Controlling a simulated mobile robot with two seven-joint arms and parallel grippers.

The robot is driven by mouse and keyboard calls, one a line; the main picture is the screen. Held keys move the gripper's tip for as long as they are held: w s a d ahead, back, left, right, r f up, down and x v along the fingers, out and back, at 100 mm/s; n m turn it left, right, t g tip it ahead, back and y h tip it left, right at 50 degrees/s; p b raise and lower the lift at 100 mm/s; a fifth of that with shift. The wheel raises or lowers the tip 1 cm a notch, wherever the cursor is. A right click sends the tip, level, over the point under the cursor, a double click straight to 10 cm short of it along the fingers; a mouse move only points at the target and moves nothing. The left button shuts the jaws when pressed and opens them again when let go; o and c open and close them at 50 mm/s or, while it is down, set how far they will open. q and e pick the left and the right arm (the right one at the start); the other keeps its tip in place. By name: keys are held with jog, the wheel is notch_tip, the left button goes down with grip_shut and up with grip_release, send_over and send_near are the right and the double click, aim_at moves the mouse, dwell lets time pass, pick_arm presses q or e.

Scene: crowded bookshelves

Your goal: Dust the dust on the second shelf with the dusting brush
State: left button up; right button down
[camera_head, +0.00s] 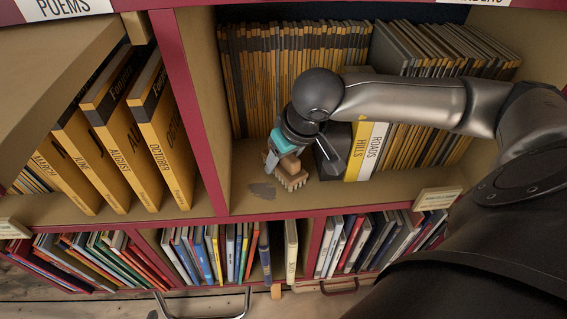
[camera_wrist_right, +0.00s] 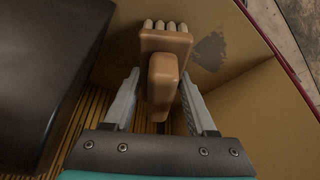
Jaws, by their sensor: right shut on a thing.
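The dusting brush (camera_head: 291,173) is brown with pale bristle tufts. My right gripper (camera_head: 282,158) is shut on its handle, and the brush also shows between the fingers in the right wrist view (camera_wrist_right: 166,60). The brush is at the shelf board, bristles pointing down; I cannot tell if they touch it. The dust (camera_head: 262,191) is a grey patch on the second shelf (camera_head: 240,204), just left of the bristles and apart from them. The patch also shows beside the brush in the right wrist view (camera_wrist_right: 210,50). My left gripper is not in view.
Thin brown volumes (camera_head: 290,70) line the shelf's back. A dark block (camera_head: 328,160) and the white book ROADS (camera_head: 375,150) stand right of the brush. A red upright (camera_head: 186,100) bounds the left. Colourful books (camera_head: 215,250) fill the shelf below.

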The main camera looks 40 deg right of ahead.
jog(key=shift+w+d, duration=0.25)
jog(key=shift+w, duration=0.15)
jog(key=shift+r, duration=0.1)
jog(key=shift+r+p, duration=1.9)
jog(key=shift+r, duration=1.1)
jog(key=shift+r+p, duration=0.95)
jog(key=shift+r, duration=0.55)
jog(key=shift+w+r, duration=0.15)
jog(key=shift+r, duration=0.05)
jog(key=shift+f, duration=0.15)
